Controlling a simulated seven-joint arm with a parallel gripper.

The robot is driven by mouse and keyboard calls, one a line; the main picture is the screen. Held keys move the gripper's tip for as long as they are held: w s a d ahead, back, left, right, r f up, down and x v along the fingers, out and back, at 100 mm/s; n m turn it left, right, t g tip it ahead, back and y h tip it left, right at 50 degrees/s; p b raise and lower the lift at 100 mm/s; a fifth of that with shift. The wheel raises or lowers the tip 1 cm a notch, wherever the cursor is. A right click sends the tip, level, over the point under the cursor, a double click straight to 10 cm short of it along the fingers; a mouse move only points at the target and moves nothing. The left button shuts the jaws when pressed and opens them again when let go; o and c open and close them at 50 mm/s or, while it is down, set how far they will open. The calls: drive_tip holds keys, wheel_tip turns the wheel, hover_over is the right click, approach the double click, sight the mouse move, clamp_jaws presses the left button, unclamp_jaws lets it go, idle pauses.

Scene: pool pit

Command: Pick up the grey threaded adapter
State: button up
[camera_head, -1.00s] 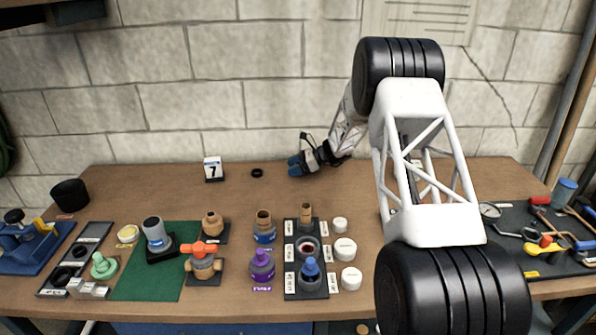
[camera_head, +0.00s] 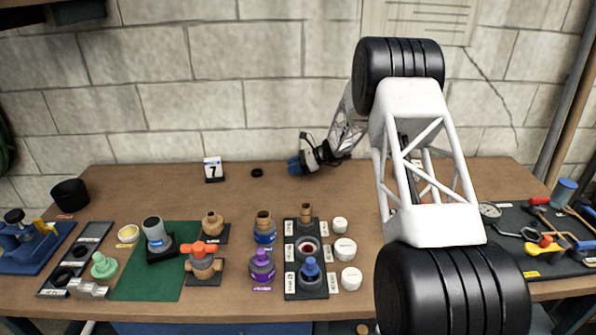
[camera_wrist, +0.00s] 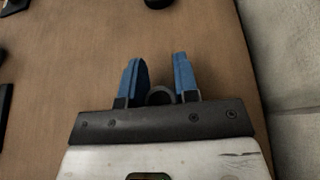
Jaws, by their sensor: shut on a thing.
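My gripper (camera_head: 295,166) has blue fingers and is low over the back middle of the table. In the wrist view, my gripper (camera_wrist: 160,75) is shut on a small grey ring-shaped piece, which I take to be the grey threaded adapter (camera_wrist: 160,96). Only its rounded rim shows between the finger bases, and the rest is hidden. In the head view the held piece cannot be made out. I cannot tell whether it touches the table.
A black ring (camera_head: 257,173) and a calendar block (camera_head: 213,169) are left of my gripper. A green mat (camera_head: 135,284) with a grey cylinder (camera_head: 154,230) on it, bottles and a labelled rack (camera_head: 290,284) fill the front. The back wall (camera_head: 250,80) is close behind. The table's middle is clear.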

sight(294, 175)
idle(0.4)
drive_tip(key=shift+r, duration=1.5)
drive_tip(key=shift+s+r, duration=0.25)
drive_tip(key=shift+s, duration=0.05)
drive_tip(key=s+d, duration=0.1)
drive_tip(key=s, duration=0.4)
drive_tip(key=s+r, duration=0.1)
drive_tip(key=s, duration=0.4)
drive_tip(key=s+d, duration=0.1)
drive_tip(key=s, duration=0.4)
drive_tip(key=shift+s+d+r, duration=0.15)
drive_tip(key=shift+d+r, duration=0.05)
drive_tip(key=shift+d, duration=0.1)
